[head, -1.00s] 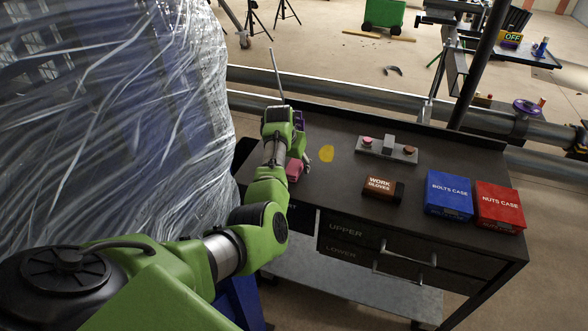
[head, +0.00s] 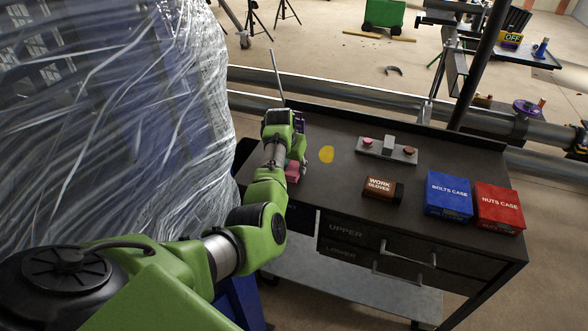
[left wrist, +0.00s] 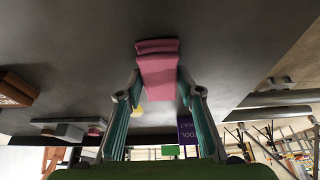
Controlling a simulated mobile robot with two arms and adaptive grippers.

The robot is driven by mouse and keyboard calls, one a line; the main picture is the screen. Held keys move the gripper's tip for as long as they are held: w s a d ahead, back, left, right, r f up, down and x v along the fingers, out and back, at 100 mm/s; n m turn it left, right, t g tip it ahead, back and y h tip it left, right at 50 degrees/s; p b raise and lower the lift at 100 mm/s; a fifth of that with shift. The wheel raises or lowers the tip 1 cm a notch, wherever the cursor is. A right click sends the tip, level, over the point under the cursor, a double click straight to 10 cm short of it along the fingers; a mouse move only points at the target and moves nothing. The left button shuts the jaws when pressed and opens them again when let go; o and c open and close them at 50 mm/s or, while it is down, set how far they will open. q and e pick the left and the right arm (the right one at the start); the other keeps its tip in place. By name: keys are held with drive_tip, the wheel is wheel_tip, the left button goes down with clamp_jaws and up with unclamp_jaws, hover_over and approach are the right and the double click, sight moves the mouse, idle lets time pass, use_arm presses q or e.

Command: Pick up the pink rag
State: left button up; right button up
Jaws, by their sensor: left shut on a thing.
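The pink rag (head: 292,174) is a folded pink block at the left end of the dark workbench, partly hidden by my left arm in the head view. In the left wrist view the rag (left wrist: 157,68) lies between the fingertips of my left gripper (left wrist: 160,90), which is shut on it. The rag seems to be at the bench top; I cannot tell of any gap beneath it. My right gripper is in neither view.
The dark workbench (head: 335,190) also holds a yellow spot (head: 326,154), a button box (head: 388,146), a work gloves box (head: 381,188), a blue bolts case (head: 448,194) and a red nuts case (head: 498,207). A purple box (left wrist: 187,130) stands behind the rag. Plastic-wrapped goods (head: 120,120) stand left.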

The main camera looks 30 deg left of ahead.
sight(295, 164)
use_arm(q)
drive_tip(key=shift+r+b, duration=0.3)
drive_tip(key=shift+b, duration=0.05)
wheel_tip(295, 164, up, 2)
drive_tip(key=shift+w+a+r, duration=0.1)
drive_tip(key=shift+r, duration=0.15)
drive_tip(key=s+d+r, duration=0.2)
drive_tip(key=s+r, duration=0.3)
drive_tip(key=s, duration=0.1)
drive_tip(key=s+d+r+b, duration=0.1)
drive_tip(key=s+d+r, duration=0.1)
drive_tip(key=s+r, duration=0.3)
drive_tip(key=shift+s+d+r, duration=0.2)
drive_tip(key=shift+s+d, duration=0.15)
drive_tip(key=shift+s, duration=0.9)
